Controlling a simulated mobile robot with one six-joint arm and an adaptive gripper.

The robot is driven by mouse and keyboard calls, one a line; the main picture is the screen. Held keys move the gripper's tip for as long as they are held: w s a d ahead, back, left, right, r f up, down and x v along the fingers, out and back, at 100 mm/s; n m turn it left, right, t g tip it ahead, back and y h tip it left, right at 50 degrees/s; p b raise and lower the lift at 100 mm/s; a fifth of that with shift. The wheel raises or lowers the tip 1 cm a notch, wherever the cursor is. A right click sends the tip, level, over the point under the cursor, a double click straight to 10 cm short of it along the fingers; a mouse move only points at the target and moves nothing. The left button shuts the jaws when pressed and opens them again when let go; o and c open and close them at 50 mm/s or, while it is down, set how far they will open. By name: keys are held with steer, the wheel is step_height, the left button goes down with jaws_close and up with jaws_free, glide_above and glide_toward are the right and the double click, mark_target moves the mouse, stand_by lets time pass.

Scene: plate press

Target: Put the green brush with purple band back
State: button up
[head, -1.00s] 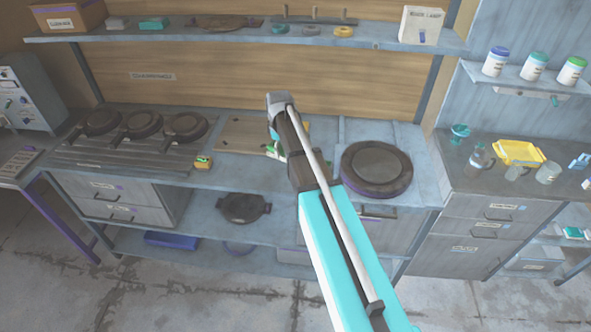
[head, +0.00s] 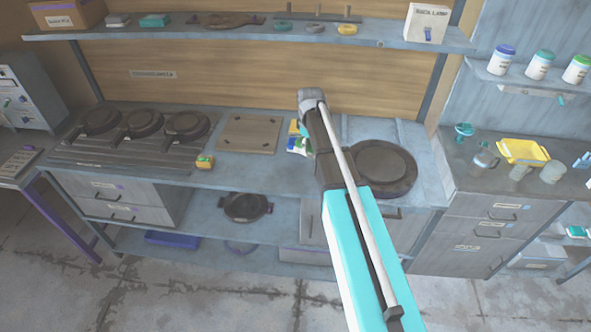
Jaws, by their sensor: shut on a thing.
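My arm reaches up from the bottom right across the bench, and its wrist is in front of the back wall. My gripper does not show; the wrist and forearm cover the place where it could be. I cannot make out the green brush with the purple band. A small white, green and blue thing (head: 298,146) shows just left of my wrist, with a yellow and teal thing (head: 294,128) behind it. Both are partly covered by my arm, and I cannot tell what they are.
A round dark plate press (head: 388,170) stands right of my arm. A brown board (head: 249,134) lies bare to the left. Several round dark plates (head: 143,124) sit farther left, near a small yellow-green block (head: 205,161). A shelf (head: 230,33) runs above the bench.

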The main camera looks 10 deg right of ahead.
steer(key=shift+s+a, duration=0.1)
steer(key=s+a+n, duration=0.4)
steer(key=s+n, duration=0.1)
steer(key=s, duration=0.2)
steer(key=shift+s, duration=0.35)
steer(key=shift+w, duration=0.15)
steer(key=w+f+b, duration=0.3)
steer(key=w, duration=0.1)
steer(key=w+f+b, duration=0.3)
steer(key=w, duration=0.1)
steer(key=w+f+b, duration=0.3)
steer(key=w, duration=0.2)
stand_by(0.4)
